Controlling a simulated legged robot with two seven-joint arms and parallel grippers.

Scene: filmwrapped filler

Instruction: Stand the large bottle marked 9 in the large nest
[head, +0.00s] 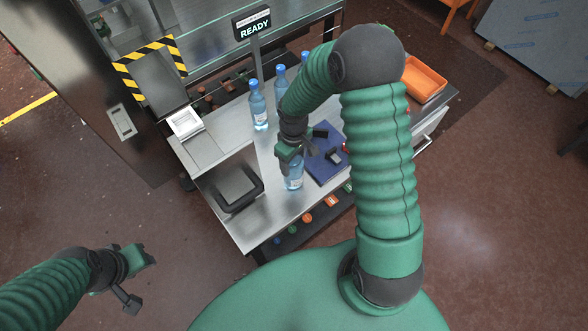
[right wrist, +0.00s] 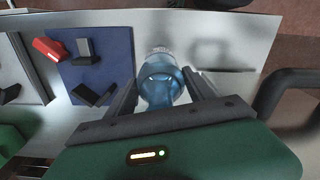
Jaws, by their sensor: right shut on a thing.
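A blue clear bottle (head: 293,180) with a white label is upright at the front of the steel bench, below my right gripper (head: 290,158). In the right wrist view the bottle (right wrist: 160,85) is between the two dark fingers of my right gripper (right wrist: 163,92), which is shut on it. No number can be read on it. Whether its base touches the bench is unclear. More blue bottles (head: 259,108) stand further back. No nest can be identified for sure. My left gripper (head: 142,282) is open and empty, off the bench at the lower left.
A blue board (head: 322,172) with black blocks lies right of the held bottle. A white device (head: 185,122), a READY sign (head: 254,27) and an orange bin (head: 427,74) are around the bench.

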